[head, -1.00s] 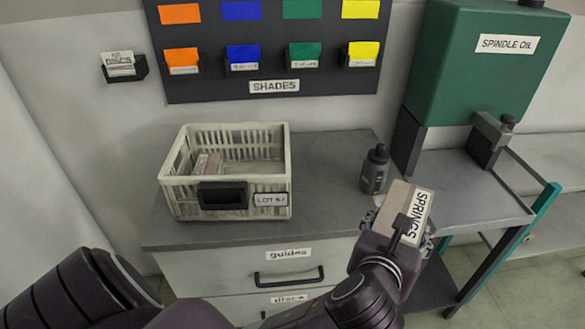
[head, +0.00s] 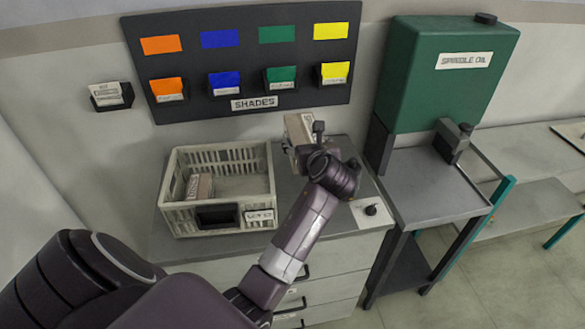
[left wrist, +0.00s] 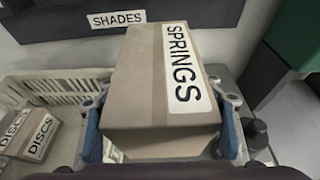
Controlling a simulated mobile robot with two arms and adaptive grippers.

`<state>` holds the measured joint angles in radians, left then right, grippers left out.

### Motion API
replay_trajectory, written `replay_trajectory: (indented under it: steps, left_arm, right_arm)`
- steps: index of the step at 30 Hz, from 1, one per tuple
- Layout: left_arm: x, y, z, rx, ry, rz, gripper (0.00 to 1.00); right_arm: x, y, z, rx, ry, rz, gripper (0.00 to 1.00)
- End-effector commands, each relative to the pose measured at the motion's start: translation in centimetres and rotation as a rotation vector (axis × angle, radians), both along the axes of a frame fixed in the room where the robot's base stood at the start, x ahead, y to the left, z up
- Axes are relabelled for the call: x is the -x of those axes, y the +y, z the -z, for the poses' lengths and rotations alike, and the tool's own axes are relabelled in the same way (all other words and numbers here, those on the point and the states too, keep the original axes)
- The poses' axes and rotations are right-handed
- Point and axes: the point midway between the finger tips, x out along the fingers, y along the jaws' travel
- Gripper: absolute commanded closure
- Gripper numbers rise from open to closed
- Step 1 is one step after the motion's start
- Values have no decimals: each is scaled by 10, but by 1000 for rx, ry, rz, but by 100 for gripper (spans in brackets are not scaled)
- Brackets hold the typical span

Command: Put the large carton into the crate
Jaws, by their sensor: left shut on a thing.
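The large carton is a tan box labelled SPRINGS (head: 299,127). My left gripper (head: 304,146) is shut on it and holds it up just right of the crate, near its far right corner. In the left wrist view the carton (left wrist: 140,85) sits between the two blue-padded fingers, its label facing up. The crate (head: 258,162) is a cream slatted box on the cabinet top, with a dark handle and a lot tag in front. It also shows at the left of the left wrist view (left wrist: 75,88). My right gripper is not in view.
A smaller carton labelled DISCS (head: 199,187) lies in the crate's left part; the rest of the crate is empty. The shades board (head: 195,65) is on the wall behind. A green spindle oil tank (head: 450,85) stands right. A dark knob (head: 371,210) is on the cabinet's right end.

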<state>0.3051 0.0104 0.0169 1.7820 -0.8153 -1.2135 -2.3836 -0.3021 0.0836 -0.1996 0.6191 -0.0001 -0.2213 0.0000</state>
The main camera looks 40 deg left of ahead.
Motion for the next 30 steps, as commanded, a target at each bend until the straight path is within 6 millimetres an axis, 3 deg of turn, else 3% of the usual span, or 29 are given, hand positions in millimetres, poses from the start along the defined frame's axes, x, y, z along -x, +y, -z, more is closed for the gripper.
replay_trajectory:
  steps: [6, 12, 19, 24, 30]
  left_arm:
    - [1, 0, 59, -1, 4, 2, 77]
    - [0, 0, 100, -1, 0, 3, 77]
    - [0, 0, 120, -3, -3, 2, 77]
    - [0, 0, 145, -2, -1, 2, 77]
    - [-1, -1, 153, -1, -5, 3, 77]
  right_arm:
    - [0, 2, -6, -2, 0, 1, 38]
    - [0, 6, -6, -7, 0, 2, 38]
    - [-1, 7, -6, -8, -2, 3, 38]
    - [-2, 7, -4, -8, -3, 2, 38]
    - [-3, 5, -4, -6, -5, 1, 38]
